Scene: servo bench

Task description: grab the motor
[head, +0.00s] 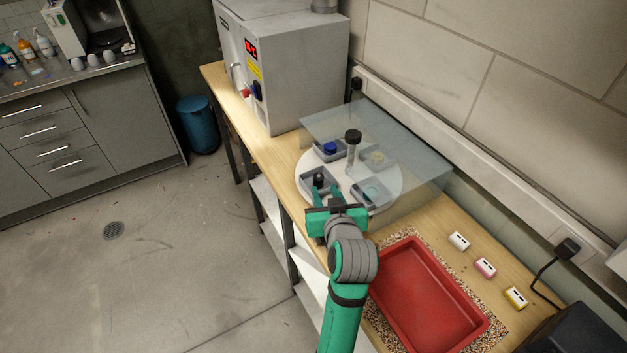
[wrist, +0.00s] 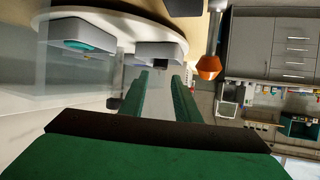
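A white round turntable (head: 338,160) carries several grey trays with small parts. A black, upright part (head: 318,180) stands in the near-left tray (head: 309,188); it may be the motor, but I cannot tell for sure. A blue part (head: 330,147) sits in the far-left tray, and a teal ring-like part (head: 371,193) in the near-right one. My gripper (head: 328,192) is at the near-left tray, close to the black part. In the wrist view its two green fingers (wrist: 167,88) stand apart with nothing visible gripped between them.
A clear panel (head: 420,165) covers the back of the turntable, around a black-topped post (head: 353,140). A red tray (head: 432,295) lies at the front right. Three small blocks (head: 485,267) lie beside it. A grey box machine (head: 290,75) stands behind.

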